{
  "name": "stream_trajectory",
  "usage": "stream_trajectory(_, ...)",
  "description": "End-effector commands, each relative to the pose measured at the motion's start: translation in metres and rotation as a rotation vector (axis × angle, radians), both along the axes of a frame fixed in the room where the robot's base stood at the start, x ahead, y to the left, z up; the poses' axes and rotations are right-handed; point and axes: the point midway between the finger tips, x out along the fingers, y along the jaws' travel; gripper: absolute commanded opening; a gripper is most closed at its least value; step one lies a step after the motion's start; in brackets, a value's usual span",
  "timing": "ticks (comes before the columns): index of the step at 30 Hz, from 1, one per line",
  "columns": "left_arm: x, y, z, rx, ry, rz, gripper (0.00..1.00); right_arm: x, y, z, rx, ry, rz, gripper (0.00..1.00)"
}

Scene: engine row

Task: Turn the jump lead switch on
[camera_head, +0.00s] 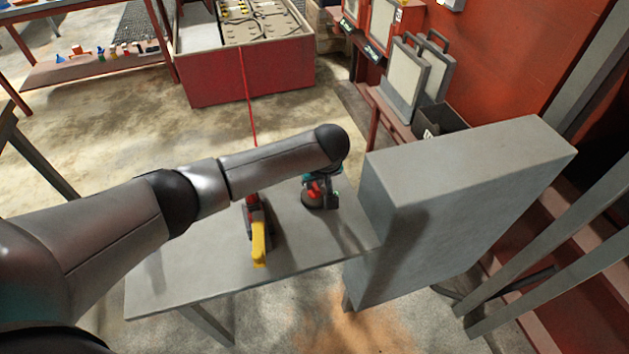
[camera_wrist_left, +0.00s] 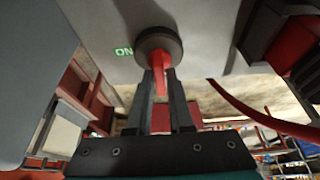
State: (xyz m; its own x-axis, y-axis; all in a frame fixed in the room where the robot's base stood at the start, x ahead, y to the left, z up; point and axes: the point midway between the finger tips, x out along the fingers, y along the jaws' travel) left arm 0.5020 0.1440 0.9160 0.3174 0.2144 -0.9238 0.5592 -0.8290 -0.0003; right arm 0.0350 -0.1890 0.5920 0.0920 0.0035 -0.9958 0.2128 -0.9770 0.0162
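The jump lead switch (camera_head: 312,203) has a round dark base and a red lever. It sits on the grey table (camera_head: 180,280), partly hidden by my left arm and gripper in the head view. In the left wrist view, the switch's red lever (camera_wrist_left: 160,62) sticks out from the base, with a green "ON" label beside it. My left gripper (camera_head: 322,190) is at the switch. In the left wrist view its two fingers (camera_wrist_left: 162,82) lie on either side of the lever and appear closed on it. My right gripper is not in view.
A red and yellow clamp (camera_head: 258,245) lies on the table, left of the switch, with a red cable (camera_head: 248,100) running back to a red battery box (camera_head: 240,78). A tall grey cabinet (camera_head: 450,220) stands close on the right. The table's front left is clear.

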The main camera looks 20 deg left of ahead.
Motion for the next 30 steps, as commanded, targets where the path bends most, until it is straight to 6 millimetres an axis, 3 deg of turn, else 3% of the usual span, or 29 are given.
stream_trajectory(5, 0.000, 0.000, 0.000, 0.000, 0.000, 0.000, 0.00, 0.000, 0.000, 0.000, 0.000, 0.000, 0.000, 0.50)
stream_trajectory(20, 0.000, 0.000, 0.000, 0.000, 0.001, -0.005, 0.00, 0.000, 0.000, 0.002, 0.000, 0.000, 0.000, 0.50)
stream_trajectory(30, -0.003, 0.001, 0.003, -0.001, 0.007, -0.135, 0.00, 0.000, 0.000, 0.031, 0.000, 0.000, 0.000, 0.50)
